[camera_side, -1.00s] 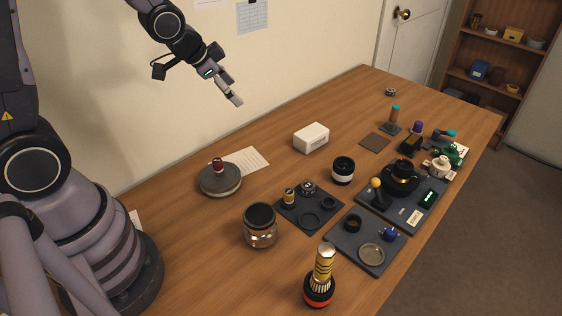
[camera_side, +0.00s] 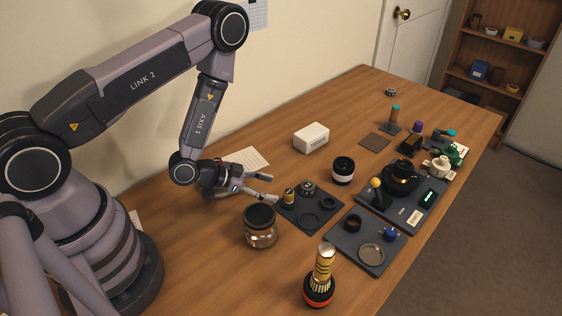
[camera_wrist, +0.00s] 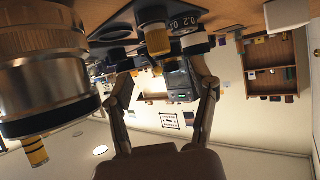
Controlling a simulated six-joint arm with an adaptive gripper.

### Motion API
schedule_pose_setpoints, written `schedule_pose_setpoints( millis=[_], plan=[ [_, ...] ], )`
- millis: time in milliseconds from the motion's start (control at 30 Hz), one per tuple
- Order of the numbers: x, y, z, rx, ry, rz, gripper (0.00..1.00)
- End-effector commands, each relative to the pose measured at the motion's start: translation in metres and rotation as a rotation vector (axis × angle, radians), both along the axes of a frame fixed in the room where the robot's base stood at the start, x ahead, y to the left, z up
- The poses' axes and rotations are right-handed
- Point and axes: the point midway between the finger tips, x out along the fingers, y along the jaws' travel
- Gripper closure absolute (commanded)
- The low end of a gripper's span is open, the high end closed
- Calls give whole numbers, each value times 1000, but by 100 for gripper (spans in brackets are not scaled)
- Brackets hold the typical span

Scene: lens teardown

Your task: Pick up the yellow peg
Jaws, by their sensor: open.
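A short yellow peg with dark bands (camera_side: 289,196) stands upright on a dark parts tray (camera_side: 311,223). In the wrist view, which is upside down, a gold and dark peg (camera_wrist: 157,40) shows between my fingers and appears to be the same one. My gripper (camera_side: 274,188) is open, reaching sideways and low, with its fingertips just left of the peg. Nothing is held. The open fingers also show in the wrist view (camera_wrist: 167,82). Whether a finger touches the peg cannot be told.
Rings share the peg's tray. A black-and-white lens part (camera_side: 343,171) and white box (camera_side: 311,138) stand behind.

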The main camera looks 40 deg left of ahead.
Motion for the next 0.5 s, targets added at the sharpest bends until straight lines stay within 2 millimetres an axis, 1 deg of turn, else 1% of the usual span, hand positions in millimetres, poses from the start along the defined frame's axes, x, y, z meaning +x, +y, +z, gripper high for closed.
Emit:
schedule_pose_setpoints(
  millis=[300,400,500],
  plan=[
    [33,-23,-22,2,0,-2,42],
    [40,-27,-27,2,0,-2,42],
    [43,-29,-28,1,2,1,42]
  ],
)
